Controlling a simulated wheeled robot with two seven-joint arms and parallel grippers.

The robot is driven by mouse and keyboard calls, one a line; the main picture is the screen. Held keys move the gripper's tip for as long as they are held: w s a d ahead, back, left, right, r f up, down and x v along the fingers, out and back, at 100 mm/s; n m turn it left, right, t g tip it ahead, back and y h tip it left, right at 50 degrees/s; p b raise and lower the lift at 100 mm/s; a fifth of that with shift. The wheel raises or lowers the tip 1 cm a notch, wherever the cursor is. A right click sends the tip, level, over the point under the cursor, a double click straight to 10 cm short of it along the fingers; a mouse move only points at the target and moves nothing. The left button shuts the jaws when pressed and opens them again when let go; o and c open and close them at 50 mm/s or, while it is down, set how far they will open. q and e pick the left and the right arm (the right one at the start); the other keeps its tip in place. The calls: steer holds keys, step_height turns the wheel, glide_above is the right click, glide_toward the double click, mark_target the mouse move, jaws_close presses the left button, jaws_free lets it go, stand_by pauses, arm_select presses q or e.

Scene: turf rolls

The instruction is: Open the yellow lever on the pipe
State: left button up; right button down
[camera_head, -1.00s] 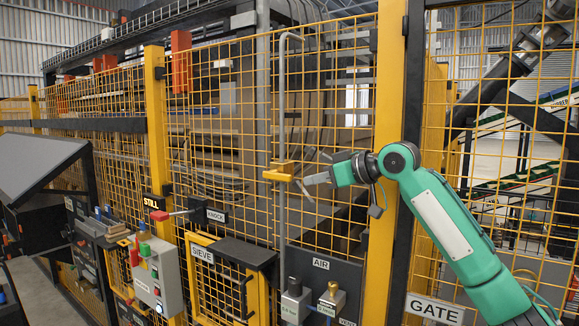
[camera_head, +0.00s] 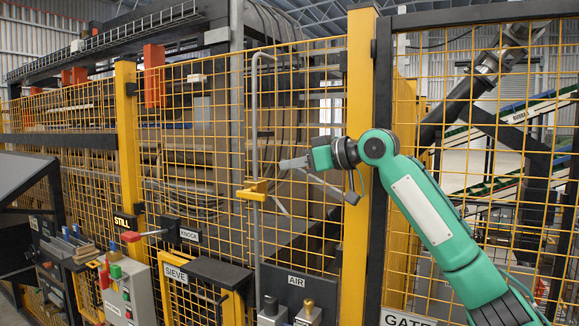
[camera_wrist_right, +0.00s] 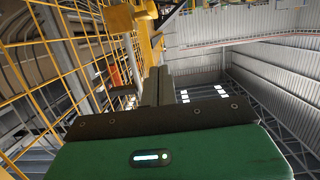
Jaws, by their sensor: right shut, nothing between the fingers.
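The yellow lever (camera_head: 253,190) sits on a thin grey upright pipe (camera_head: 254,130) in front of the yellow mesh fence. Its yellow handle sticks out level, across the pipe. My right gripper (camera_head: 283,164) is shut and empty, a little to the right of the lever and higher in the head view, apart from it. In the right wrist view the shut fingers (camera_wrist_right: 158,85) point up the picture, and yellow parts (camera_wrist_right: 125,17), seemingly the lever, show beyond their tips. My left gripper is in neither view.
The mesh fence (camera_head: 200,130) stands close behind the pipe. A yellow post (camera_head: 357,90) is behind my right wrist. Space around the lever's front looks clear.

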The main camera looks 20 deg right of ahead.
steer(key=p, duration=0.4)
glide_above(254, 194)
steer(key=s+d, duration=0.2)
steer(key=f, duration=0.1)
step_height(254, 194, down, 5)
steer(key=shift+r+p, duration=0.1)
steer(key=shift+p, duration=0.95)
steer(key=shift+w, duration=0.1)
